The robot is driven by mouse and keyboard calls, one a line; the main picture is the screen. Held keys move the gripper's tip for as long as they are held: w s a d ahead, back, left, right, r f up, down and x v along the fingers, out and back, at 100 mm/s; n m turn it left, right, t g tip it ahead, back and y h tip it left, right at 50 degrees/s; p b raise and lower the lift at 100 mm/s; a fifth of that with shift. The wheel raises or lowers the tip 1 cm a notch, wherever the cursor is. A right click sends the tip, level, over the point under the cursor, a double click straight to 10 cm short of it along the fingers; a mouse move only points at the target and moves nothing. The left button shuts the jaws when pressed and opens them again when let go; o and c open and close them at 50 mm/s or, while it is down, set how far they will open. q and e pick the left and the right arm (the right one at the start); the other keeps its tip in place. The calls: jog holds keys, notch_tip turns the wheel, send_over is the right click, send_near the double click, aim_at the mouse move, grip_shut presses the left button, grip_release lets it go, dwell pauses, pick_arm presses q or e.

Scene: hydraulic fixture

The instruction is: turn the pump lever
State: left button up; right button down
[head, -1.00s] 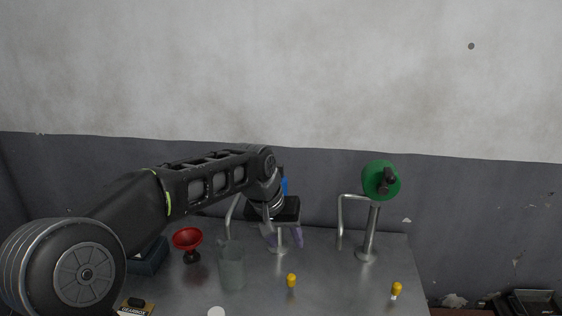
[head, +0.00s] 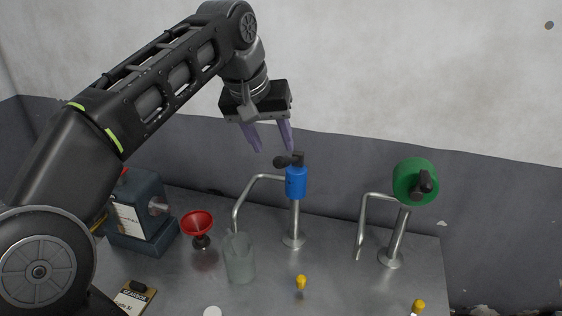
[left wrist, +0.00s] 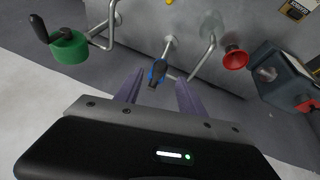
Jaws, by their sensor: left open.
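Two pumps stand on the metal table. The blue pump (head: 296,182) has a dark lever (head: 288,161) on top and a bent metal spout. It also shows in the left wrist view (left wrist: 157,72), between the fingers as seen from above. The green pump (head: 413,182) is to its right, with a dark lever (head: 424,182); it shows at the upper left of the left wrist view (left wrist: 69,47). My left gripper (head: 271,150) is open and empty, pointing down above the blue pump's lever and apart from it. My right gripper is not in view.
A glass (head: 239,259) stands below the blue pump's spout, with a red funnel (head: 198,224) to its left. A dark blue machine (head: 139,217) is further left. A wall stands behind.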

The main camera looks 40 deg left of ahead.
aim_at(277, 159)
pick_arm(q)
jog(key=b+x, duration=0.4)
jog(key=x, duration=0.1)
jog(key=shift+s+f, duration=0.1)
jog(key=shift+x, duration=1.15)
jog(key=shift+c, duration=0.2)
grip_shut()
